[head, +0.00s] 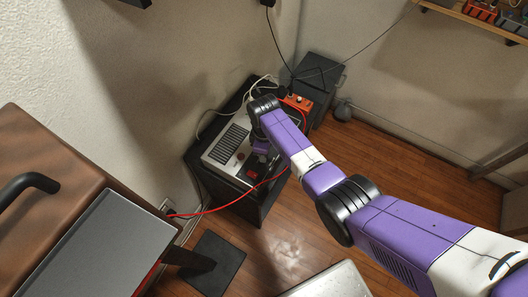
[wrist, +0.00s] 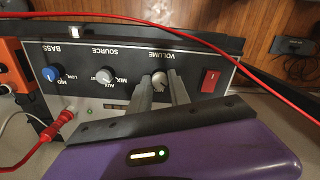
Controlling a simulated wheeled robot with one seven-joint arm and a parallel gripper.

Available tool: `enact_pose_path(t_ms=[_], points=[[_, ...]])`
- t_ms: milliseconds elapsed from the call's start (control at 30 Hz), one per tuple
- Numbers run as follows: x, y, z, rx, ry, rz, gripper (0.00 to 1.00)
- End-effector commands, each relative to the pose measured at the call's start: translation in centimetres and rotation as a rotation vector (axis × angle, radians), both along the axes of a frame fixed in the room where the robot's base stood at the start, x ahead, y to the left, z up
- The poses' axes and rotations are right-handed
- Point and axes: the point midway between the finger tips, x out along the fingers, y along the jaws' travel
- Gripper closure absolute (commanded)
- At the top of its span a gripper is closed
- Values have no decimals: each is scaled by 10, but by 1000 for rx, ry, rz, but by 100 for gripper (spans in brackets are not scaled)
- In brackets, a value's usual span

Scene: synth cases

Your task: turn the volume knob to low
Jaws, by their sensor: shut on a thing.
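The amplifier (head: 222,160) is a light box with a dark front panel, on a black stand in the head view. In the wrist view its panel appears upside down. The volume knob (wrist: 159,79) is a small silver knob by the word VOLUME. My gripper (wrist: 160,84) has its two grey fingers on either side of the knob and is shut on it. In the head view my gripper (head: 262,150) is at the panel, and the knob is hidden. I cannot read the knob's pointer or its scale marks.
A red rocker switch (wrist: 211,80) sits right of the knob in the wrist view. The source knob (wrist: 105,75) and blue bass knob (wrist: 50,74) are to its left. A red cable (head: 229,203) crosses near the panel. An orange box (head: 298,102) stands behind.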

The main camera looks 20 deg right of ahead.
Motion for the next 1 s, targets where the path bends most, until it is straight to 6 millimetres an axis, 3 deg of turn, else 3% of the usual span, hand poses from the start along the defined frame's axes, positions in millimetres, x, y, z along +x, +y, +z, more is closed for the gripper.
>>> enact_pose_path(t_ms=[767, 800, 900, 1000], points=[[0, 0, 0, 0, 0, 100, 100], [0, 0, 0, 0, 0, 100, 71], [0, 0, 0, 0, 0, 100, 55], [0, 0, 0, 0, 0, 99, 55]])
